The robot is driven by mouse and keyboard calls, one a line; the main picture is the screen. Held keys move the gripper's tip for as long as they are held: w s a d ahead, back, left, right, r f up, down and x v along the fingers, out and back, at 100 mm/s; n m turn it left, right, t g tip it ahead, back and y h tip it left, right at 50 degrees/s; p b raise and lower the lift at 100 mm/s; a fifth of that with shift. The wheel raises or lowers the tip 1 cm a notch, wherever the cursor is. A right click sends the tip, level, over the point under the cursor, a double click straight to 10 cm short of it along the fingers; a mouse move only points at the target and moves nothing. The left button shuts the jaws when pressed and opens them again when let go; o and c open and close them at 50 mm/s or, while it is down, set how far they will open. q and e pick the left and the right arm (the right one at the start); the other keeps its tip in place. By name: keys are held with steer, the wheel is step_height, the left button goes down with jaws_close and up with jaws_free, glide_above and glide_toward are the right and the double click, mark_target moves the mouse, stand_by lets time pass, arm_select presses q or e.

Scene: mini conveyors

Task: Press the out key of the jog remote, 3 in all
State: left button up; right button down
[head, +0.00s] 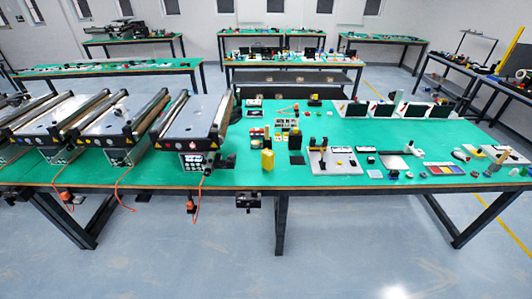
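Small orange-topped hand units hang on orange cables below the table's front edge, one near the middle (191,205) and one at the left (66,198). They look like jog remotes, but I cannot be sure, and their keys are too small to make out. The nearest mini conveyor (193,118) has a dark control panel (193,161) with small buttons on its front, and an orange cable comes down from it. Neither of my grippers is in view.
More mini conveyors (118,116) line the left of the green table (345,128). A yellow block (267,160), a white board with parts (334,165) and several small items lie to the right. A dark box (248,200) hangs under the front edge. The floor in front is clear.

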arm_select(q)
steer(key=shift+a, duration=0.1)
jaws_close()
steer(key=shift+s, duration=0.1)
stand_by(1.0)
